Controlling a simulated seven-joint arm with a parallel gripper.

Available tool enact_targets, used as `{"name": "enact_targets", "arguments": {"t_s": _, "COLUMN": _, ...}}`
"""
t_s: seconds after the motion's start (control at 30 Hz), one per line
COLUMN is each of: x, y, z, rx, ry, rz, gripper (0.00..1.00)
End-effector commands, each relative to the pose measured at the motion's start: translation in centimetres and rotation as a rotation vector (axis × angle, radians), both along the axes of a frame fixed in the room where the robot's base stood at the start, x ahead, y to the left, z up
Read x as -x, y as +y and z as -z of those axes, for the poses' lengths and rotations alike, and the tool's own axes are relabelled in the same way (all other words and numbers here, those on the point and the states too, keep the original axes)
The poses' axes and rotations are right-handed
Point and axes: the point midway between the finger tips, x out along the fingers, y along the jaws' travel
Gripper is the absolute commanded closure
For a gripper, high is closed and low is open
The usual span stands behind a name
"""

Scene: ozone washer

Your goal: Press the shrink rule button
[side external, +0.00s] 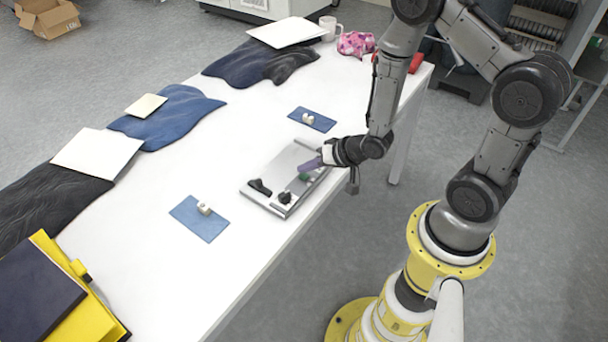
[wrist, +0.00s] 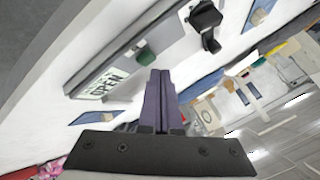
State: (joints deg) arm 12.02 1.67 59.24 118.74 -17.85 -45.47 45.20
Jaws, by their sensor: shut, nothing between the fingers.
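A flat metal control panel (side external: 283,162) lies near the table's right edge, and its surface also shows in the wrist view (wrist: 120,60). A green button (wrist: 146,57) stands on it, also seen in the side view (side external: 304,177). I cannot read any shrink rule label. My gripper (side external: 304,167) has purple fingers, pressed together and empty. It reaches over the panel's right part, close to the green button. In the wrist view the fingertips (wrist: 160,73) are just beside the button; I cannot tell if they touch it.
A black knob (side external: 285,198) and a black handle (side external: 259,187) stand on the panel. A label reading OPEN (wrist: 104,85) is near the button. Blue mats (side external: 201,222) (side external: 318,122) with small white items flank the panel. Dark and blue cloths (side external: 180,115) line the far edge.

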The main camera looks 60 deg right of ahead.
Motion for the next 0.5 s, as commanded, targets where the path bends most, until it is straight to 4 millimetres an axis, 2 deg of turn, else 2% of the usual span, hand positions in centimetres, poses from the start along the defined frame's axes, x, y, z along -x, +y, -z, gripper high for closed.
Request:
{"name": "enact_targets", "arguments": {"t_s": 0.33, "x": 0.0, "y": 0.0, "z": -0.3, "rx": 0.000, "ry": -0.001, "rz": 0.001, "gripper": 1.00}}
{"name": "enact_targets", "arguments": {"t_s": 0.5, "x": -0.1, "y": 0.0, "z": -1.5, "rx": 0.001, "ry": -0.004, "rz": 0.000, "gripper": 1.00}}
